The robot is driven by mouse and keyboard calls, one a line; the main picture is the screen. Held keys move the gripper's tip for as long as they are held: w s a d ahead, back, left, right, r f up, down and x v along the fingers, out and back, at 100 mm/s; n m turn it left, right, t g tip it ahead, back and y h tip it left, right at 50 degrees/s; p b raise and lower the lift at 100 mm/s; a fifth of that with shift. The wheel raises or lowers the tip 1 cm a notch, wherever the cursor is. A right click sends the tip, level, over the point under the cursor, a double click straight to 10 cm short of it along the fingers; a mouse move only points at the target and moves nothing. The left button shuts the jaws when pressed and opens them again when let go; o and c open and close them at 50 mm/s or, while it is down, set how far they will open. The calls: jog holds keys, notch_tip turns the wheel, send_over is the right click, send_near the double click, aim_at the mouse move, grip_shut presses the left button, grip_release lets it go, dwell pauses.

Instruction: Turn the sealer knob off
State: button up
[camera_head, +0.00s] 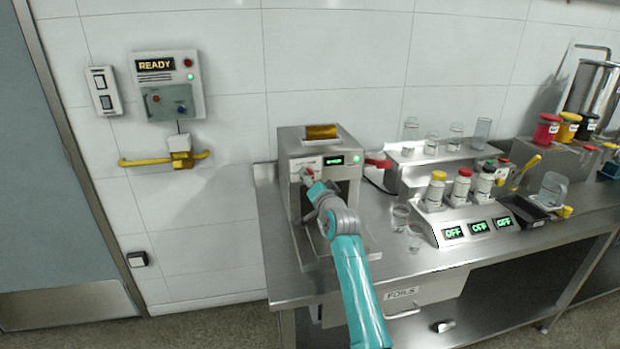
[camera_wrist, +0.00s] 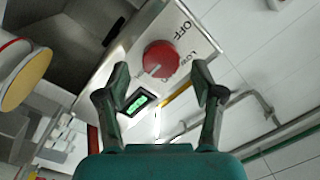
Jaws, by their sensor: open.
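The sealer (camera_head: 292,142) is a steel box on the left end of the bench, with a small green-lit display (camera_head: 333,160) and a red lever at its right side. In the wrist view its knob (camera_wrist: 160,57) is round and red, on a pale panel lettered OFF, with another label partly readable. The display also shows there (camera_wrist: 138,103). A light mark is on the knob, but its exact setting is unclear. My gripper (camera_head: 309,184) is at the sealer's front and partly hides the knob in the head view. In the wrist view my gripper (camera_wrist: 161,77) is open, fingers on either side of the knob; contact is unclear.
The red lever (camera_head: 378,163) sticks out to the right of the sealer. Glass cups (camera_head: 401,217) and a stand (camera_head: 462,232) with capped bottles and OFF displays are right of my arm. A yellow-faced round thing (camera_wrist: 25,80) is at the wrist view's left edge.

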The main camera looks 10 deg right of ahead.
jog(key=shift+w+a, duration=0.15)
jog(key=shift+w, duration=0.85)
jog(key=shift+c, duration=0.2)
jog(key=c, duration=1.1)
